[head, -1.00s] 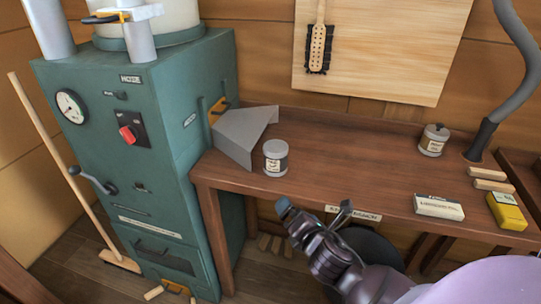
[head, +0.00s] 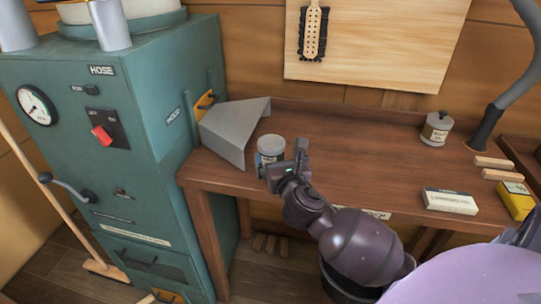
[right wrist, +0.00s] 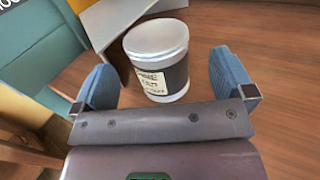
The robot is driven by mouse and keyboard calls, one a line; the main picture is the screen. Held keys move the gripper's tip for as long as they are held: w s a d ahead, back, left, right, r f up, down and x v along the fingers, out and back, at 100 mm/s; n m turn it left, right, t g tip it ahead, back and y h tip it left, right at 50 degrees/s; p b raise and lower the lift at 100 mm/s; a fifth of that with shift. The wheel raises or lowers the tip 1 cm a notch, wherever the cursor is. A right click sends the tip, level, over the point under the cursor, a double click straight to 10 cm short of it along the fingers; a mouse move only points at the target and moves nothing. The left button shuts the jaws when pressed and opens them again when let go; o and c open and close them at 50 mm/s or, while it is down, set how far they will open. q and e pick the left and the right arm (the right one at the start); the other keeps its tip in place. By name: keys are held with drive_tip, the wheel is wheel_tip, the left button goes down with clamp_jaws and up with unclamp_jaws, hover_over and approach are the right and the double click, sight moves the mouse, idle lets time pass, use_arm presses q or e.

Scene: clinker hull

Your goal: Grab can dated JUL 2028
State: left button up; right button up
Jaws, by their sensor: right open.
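A grey can with a dark band and a pale label (head: 270,146) stands upright on the wooden bench near its left front edge. In the right wrist view the can (right wrist: 158,58) stands just beyond and between the two blue fingertips; its label print is too small to read. My right gripper (head: 283,163) is open and empty in front of the can, and it also shows in the right wrist view (right wrist: 165,82). A second can with a dark knob on its lid (head: 436,128) stands at the back right of the bench; its date cannot be read. My left gripper is not in view.
A grey metal chute (head: 235,128) sits behind and left of the near can, against the green machine (head: 95,130). A white box (head: 450,201), a yellow box (head: 515,200) and wooden sticks (head: 497,168) lie at the right. The bench middle (head: 360,160) is clear.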

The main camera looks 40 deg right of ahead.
sight(275, 153)
drive_tip(key=x, duration=0.2)
drive_tip(key=b+x, duration=0.1)
drive_tip(key=x, duration=0.1)
drive_tip(key=shift+a, duration=0.25)
drive_tip(key=shift+w+d+r, duration=0.2)
drive_tip(key=shift+w+d, duration=0.1)
drive_tip(key=shift+w, duration=0.4)
drive_tip(key=c, duration=1.1)
drive_tip(key=shift+c, duration=0.2)
drive_tip(key=shift+r, duration=0.1)
